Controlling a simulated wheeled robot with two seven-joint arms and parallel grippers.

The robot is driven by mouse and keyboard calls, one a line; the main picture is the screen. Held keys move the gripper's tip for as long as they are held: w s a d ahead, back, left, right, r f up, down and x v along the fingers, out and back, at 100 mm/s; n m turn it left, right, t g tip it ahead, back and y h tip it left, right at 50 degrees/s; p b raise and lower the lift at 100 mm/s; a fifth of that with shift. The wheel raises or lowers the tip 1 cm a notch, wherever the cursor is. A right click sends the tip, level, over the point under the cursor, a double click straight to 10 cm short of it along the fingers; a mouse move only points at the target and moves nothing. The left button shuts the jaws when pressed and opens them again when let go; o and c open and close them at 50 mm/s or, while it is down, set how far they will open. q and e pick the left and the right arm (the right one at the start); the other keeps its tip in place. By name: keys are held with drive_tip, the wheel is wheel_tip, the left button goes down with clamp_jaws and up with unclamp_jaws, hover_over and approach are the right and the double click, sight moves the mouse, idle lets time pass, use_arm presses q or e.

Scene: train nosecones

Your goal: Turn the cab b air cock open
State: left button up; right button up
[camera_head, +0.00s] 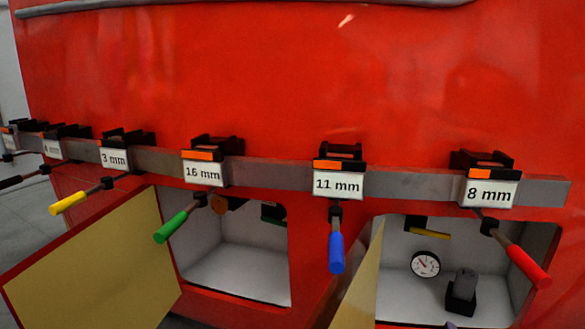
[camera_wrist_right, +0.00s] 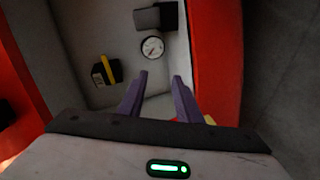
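A cock with a yellow handle (camera_head: 430,234) sits high on the left inside the right-hand compartment in the head view. Its handle lies nearly level there. In the right wrist view the yellow handle (camera_wrist_right: 106,70) runs roughly up and down on a black body, left of my fingers. No label naming it as cab b can be read. My right gripper (camera_wrist_right: 161,75) shows its two purple fingers apart and empty, pointing into the compartment. The handle is to the left of the fingers and apart from them in the picture.
A round gauge (camera_head: 425,264) and a dark fitting (camera_head: 462,291) share this compartment. An open door (camera_head: 358,285) stands at its left edge. A rail (camera_head: 400,185) with labelled blocks and hanging coloured tools, including a red-handled one (camera_head: 528,267), crosses above. Another open compartment (camera_head: 235,265) is left.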

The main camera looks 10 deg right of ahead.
drive_tip(key=s+a+f+m+g+y, duration=0.2)
drive_tip(key=s+a+f+m+y, duration=0.1)
drive_tip(key=s+a+f, duration=0.5)
drive_tip(key=s+a+f+m+g+y, duration=0.3)
drive_tip(key=s+a+f+y, duration=0.3)
drive_tip(key=s+a+f, duration=0.3)
drive_tip(key=s+a+m, duration=0.1)
drive_tip(key=s+a, duration=0.3)
drive_tip(key=a, duration=0.2)
drive_tip(key=shift+s+a+m, duration=0.2)
drive_tip(key=shift+a+m, duration=0.05)
drive_tip(key=shift+m, duration=0.05)
